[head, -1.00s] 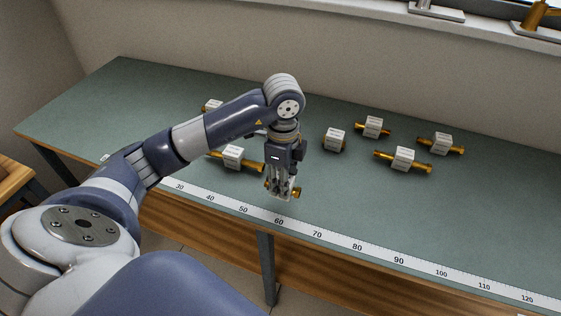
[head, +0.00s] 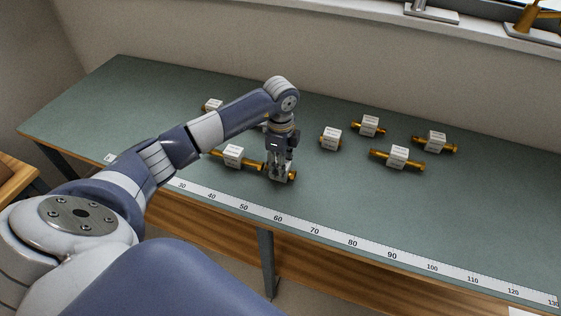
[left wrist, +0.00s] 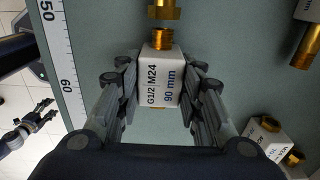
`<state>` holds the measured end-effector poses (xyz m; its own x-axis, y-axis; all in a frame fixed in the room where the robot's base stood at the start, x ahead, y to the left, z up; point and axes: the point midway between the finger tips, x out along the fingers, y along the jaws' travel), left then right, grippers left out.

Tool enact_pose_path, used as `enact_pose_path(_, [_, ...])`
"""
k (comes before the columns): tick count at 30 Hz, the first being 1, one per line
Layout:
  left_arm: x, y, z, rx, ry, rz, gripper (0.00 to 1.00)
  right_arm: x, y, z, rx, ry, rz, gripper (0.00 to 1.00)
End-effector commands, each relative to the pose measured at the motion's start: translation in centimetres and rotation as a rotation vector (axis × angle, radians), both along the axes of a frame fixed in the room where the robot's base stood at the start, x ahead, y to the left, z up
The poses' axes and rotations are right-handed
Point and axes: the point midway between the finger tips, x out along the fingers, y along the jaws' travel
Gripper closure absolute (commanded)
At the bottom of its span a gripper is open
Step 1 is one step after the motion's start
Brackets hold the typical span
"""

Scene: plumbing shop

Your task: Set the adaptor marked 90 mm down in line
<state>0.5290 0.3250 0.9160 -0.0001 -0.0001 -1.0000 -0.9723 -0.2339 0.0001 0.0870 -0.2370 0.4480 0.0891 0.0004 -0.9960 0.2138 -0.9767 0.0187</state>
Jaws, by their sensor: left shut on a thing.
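My left gripper (head: 281,174) is shut on a white block adaptor marked G1/2 M24, 90 mm (left wrist: 161,84). Its fingers grip two sides of the block, and a threaded brass end points up the left wrist view. The adaptor is low over or on the bench; I cannot tell whether it touches. Another adaptor (head: 233,155) lies just left of it in the head view, with its brass end (left wrist: 163,9) facing the held thread across a narrow gap. My right gripper (left wrist: 36,120) seems to show small over the floor in the left wrist view; its jaws are unclear.
A measuring strip (head: 352,243) runs along the front edge of the green bench (head: 420,205). Several other adaptors (head: 397,157) lie to the right and behind. One adaptor (head: 212,106) lies at the back left, partly behind my arm. The bench front right is clear.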

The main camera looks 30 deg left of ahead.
Motion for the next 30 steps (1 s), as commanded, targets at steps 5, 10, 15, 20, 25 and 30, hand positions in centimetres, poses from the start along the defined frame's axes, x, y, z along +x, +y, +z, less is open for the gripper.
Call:
enact_pose_path(5, [0.0,0.0,-0.1,0.000,-0.001,0.000,0.92,0.0,0.0,-0.1,0.000,0.000,0.000,0.45])
enact_pose_path(10, [0.0,0.0,-0.3,0.000,0.000,0.000,0.47,0.0,0.1,-0.2,0.001,0.000,0.000,0.45])
enact_pose_path(15, [0.0,0.0,-0.3,0.000,0.000,0.000,0.45,0.0,0.2,-0.2,0.002,0.000,-0.001,0.45])
enact_pose_path(20, [0.0,0.0,-0.2,0.000,0.000,0.000,0.45,0.0,0.4,-0.2,0.005,0.000,-0.002,0.45])
enact_pose_path(25, [0.2,0.0,1.0,-0.001,-0.005,-0.001,0.45,0.0,0.5,-0.5,0.006,-0.001,-0.003,0.45])
enact_pose_path(30, [0.2,0.0,4.2,0.000,-0.007,-0.001,0.45,0.1,0.5,-1.5,0.006,-0.002,-0.002,0.45])
